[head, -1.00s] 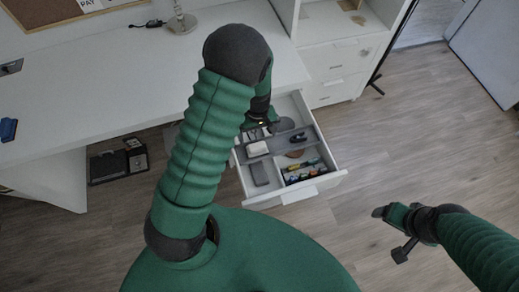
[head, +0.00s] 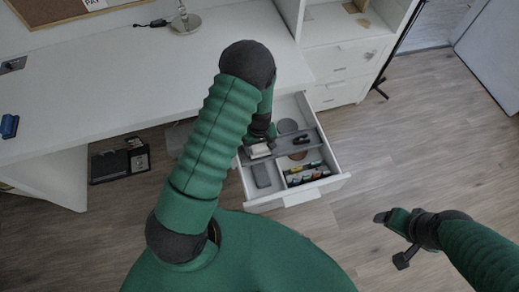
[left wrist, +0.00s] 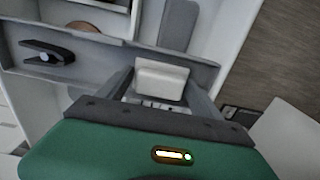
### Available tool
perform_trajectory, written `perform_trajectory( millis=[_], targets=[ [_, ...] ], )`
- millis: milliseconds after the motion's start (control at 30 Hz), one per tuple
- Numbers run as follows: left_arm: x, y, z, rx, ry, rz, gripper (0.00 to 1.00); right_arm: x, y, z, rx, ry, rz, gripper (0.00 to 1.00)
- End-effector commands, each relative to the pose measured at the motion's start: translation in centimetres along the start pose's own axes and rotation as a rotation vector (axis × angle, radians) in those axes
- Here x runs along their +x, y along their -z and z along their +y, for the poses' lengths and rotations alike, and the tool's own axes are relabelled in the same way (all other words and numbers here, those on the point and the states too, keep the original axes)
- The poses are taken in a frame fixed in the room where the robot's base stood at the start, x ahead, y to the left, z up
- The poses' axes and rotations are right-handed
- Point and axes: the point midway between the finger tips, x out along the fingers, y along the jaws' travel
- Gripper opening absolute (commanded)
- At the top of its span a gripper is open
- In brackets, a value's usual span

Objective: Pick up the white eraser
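The white eraser (head: 259,150) lies in a compartment of the open drawer (head: 331,184). In the left wrist view the eraser (left wrist: 161,80) sits between the two fingers of my left gripper (left wrist: 162,88). The fingers are apart, one on each side of it, with their tips close to its ends. Whether they touch it is hard to tell. In the head view my left gripper (head: 262,140) reaches down into the drawer, its fingers partly hidden by the arm. My right gripper (head: 384,217) hangs over the floor at the right, away from the drawer.
Grey dividers and drawer walls stand close around the left gripper. The white desk (head: 110,85) lies to the left.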

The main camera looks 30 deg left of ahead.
Motion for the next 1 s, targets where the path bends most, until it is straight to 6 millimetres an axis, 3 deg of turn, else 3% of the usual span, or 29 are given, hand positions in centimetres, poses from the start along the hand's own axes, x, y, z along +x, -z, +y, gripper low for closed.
perform_trajectory(
  millis=[67,300,567,1000],
  targets=[
    [0.0,0.0,0.0,0.0,0.0,0.0,0.63,0.0,0.0,0.0,0.0,0.0,0.0,0.76],
    [0.0,0.0,0.0,0.0,0.0,0.0,0.31,0.0,0.0,0.0,0.0,0.0,0.0,0.76],
    [-0.4,0.0,0.0,0.001,0.0,0.001,0.31,-0.1,0.0,0.0,0.0,0.0,0.0,0.76],
    [-9.4,0.1,0.1,0.001,-0.001,0.002,0.31,-1.5,0.4,0.0,0.0,0.0,0.0,0.76]
  ],
)
